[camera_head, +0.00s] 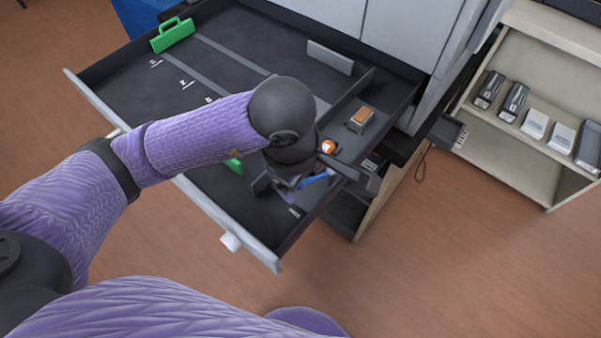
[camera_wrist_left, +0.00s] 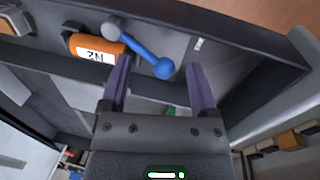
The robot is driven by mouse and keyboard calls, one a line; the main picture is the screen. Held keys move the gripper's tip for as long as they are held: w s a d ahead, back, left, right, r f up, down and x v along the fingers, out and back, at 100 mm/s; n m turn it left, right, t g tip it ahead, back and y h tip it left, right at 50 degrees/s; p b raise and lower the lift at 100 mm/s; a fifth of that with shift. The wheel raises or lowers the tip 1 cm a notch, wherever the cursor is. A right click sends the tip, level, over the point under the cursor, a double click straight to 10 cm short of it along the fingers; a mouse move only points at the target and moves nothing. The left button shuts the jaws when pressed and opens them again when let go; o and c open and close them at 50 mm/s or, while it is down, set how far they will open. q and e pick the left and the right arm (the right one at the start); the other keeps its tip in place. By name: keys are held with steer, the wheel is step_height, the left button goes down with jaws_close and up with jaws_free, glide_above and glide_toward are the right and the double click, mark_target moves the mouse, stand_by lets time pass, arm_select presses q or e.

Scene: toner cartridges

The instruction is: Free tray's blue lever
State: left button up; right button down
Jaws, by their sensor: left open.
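The pulled-out dark tray (camera_head: 85,92) lies below my left arm. Its blue lever (camera_head: 316,179) shows at the tray's near right part, beside my left gripper (camera_head: 289,188). In the left wrist view the blue lever (camera_wrist_left: 146,54) slants from a grey pivot down to a round blue end. My left gripper (camera_wrist_left: 158,66) is open there, with the lever's round end between its two purple fingers in the picture. I cannot tell whether they touch it. An orange labelled block (camera_wrist_left: 95,48) sits beside the lever. My right gripper is not in view.
A green handle (camera_head: 172,36) stands at the tray's far left corner. An orange-topped block (camera_head: 361,117) sits in the right compartment, behind a divider. A shelf (camera_head: 510,160) with several cartridges stands at right. The floor in front is clear.

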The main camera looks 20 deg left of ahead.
arm_select(q)
steer(key=c, duration=0.6)
jaws_close()
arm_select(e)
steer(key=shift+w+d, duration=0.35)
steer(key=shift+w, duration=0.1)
arm_select(q)
steer(key=n, duration=0.1)
steer(key=s+d+n, duration=0.1)
steer(key=shift+r+n+p, duration=0.15)
steer(key=shift+n+p, duration=0.15)
steer(key=shift+p, duration=0.1)
steer(key=shift+s+d+n+y, duration=0.15)
steer(key=shift+n+y, duration=0.15)
steer(key=shift+n, duration=0.3)
steer(key=shift+d+n, duration=0.1)
steer(key=shift+n, duration=0.2)
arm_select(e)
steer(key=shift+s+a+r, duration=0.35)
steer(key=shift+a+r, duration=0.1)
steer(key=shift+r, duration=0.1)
